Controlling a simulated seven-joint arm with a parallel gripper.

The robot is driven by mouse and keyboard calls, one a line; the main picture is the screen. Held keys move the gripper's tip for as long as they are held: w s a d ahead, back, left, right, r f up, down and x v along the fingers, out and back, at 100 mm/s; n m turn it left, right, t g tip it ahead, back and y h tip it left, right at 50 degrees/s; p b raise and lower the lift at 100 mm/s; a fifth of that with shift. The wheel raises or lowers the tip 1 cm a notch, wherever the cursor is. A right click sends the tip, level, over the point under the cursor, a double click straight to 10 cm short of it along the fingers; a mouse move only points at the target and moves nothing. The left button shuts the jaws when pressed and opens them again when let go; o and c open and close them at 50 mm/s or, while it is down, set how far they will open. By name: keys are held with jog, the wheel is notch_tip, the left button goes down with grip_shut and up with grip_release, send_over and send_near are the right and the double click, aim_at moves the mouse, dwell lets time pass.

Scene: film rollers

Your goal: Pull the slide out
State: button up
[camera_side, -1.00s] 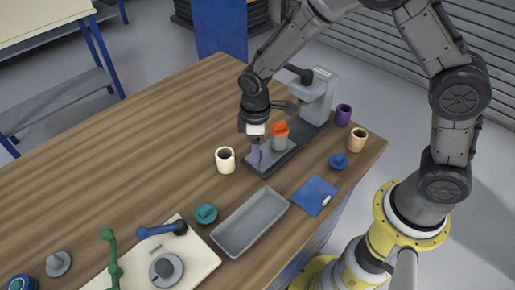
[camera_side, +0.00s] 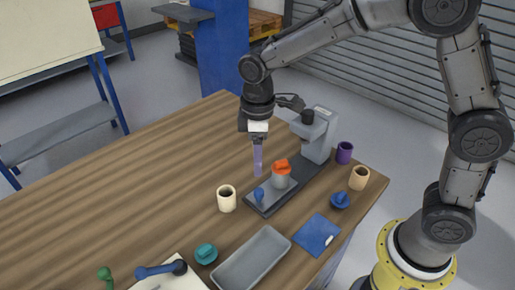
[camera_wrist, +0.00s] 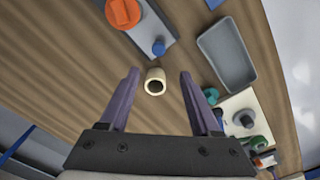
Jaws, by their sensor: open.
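The slide (camera_side: 264,206) is a dark grey plate running out from under the grey stand device (camera_side: 319,137). A blue knob (camera_side: 259,196) stands at its near left end; the wrist view shows this knob (camera_wrist: 158,47) too. A grey jar with an orange lid (camera_side: 282,166) stands on the slide; its lid (camera_wrist: 123,13) shows at the top of the wrist view. My gripper (camera_side: 258,174) is open and empty, above the knob end of the slide and apart from it.
The cream cup (camera_side: 226,199) stands left of the slide. A grey tray (camera_side: 252,262), a blue pad (camera_side: 317,235), a teal lid (camera_side: 206,253) and a blue lid (camera_side: 340,200) lie in front. Purple (camera_side: 344,152) and tan (camera_side: 359,178) cups stand right. The wooden table is clear at back left.

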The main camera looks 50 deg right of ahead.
notch_tip(320, 180, up, 2)
jog(key=shift+r, duration=0.15)
dwell(0.3)
jog(key=s+d+r+m+t, duration=0.35)
jog(key=s+d+r, duration=0.45)
jog(key=r, duration=0.4)
jog(key=s+d+f+m+t, duration=0.1)
jog(key=s+f+m, duration=0.1)
jog(key=s, duration=0.4)
jog(key=s+d+f+m+t, duration=0.1)
jog(key=s+d+f+m, duration=0.1)
jog(key=s, duration=0.5)
jog(key=shift+s+m, duration=0.3)
jog(key=shift+m, duration=0.45)
